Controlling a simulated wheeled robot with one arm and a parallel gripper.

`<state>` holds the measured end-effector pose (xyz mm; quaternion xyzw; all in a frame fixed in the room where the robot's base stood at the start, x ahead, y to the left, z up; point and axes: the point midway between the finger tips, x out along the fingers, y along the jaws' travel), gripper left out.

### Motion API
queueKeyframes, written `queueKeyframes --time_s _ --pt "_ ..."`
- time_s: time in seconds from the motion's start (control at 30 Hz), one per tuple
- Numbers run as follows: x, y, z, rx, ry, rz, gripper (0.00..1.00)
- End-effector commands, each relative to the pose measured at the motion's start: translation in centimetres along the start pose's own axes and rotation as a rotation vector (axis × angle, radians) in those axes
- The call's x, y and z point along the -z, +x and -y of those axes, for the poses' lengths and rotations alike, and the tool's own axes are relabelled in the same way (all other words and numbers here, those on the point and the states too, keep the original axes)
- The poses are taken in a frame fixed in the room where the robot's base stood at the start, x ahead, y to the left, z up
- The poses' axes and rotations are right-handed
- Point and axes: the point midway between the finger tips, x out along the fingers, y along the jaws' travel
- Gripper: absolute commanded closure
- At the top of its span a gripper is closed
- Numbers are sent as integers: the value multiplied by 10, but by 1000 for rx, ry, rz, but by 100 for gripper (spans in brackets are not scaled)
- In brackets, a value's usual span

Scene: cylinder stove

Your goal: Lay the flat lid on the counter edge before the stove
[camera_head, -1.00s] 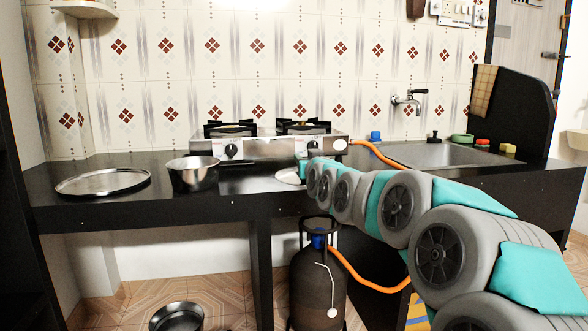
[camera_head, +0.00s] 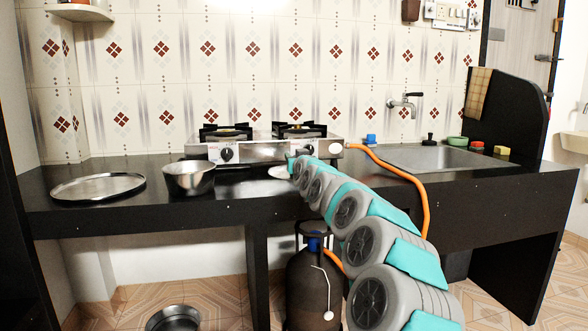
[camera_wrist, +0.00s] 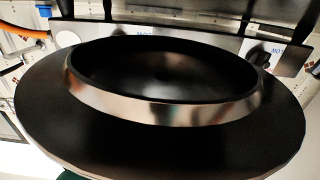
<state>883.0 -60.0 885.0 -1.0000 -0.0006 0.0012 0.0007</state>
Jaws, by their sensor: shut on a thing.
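The flat lid (camera_head: 280,172) shows in the head view as a small pale disc at the end of my arm, in front of the stove (camera_head: 265,148). My arm hides its right part. In the wrist view a broad dark disc with a raised shiny ring, the lid (camera_wrist: 160,140), fills most of the picture, with the stove front (camera_wrist: 200,47) behind it. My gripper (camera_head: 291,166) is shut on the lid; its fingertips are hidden. The lid is over the counter (camera_head: 240,185) close before the stove. I cannot tell whether it touches the counter.
A steel pot (camera_head: 189,178) stands left of the lid, and a large round tray (camera_head: 98,187) lies farther left. An orange hose (camera_head: 410,181) loops right of my arm from the stove. A gas cylinder (camera_head: 312,285) stands under the counter. The sink (camera_head: 430,157) is at right.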

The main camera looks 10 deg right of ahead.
Motion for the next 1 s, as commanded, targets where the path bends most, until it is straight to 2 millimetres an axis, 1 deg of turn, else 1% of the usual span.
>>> queueKeyframes --time_s 0.13,0.3,0.57,0.67,0.7,0.93,0.97,1.0 --pt "-11 0 0 1 -1 3 100" --pt "-34 0 1 2 2 4 100" --pt "-36 0 0 1 -1 1 100" --pt "-39 0 0 0 -1 1 100" --pt "-39 0 0 0 -1 1 66" --pt "-38 0 0 0 -1 1 40" --pt "-38 0 0 0 -1 1 37" --pt "-38 0 0 0 -1 1 37"
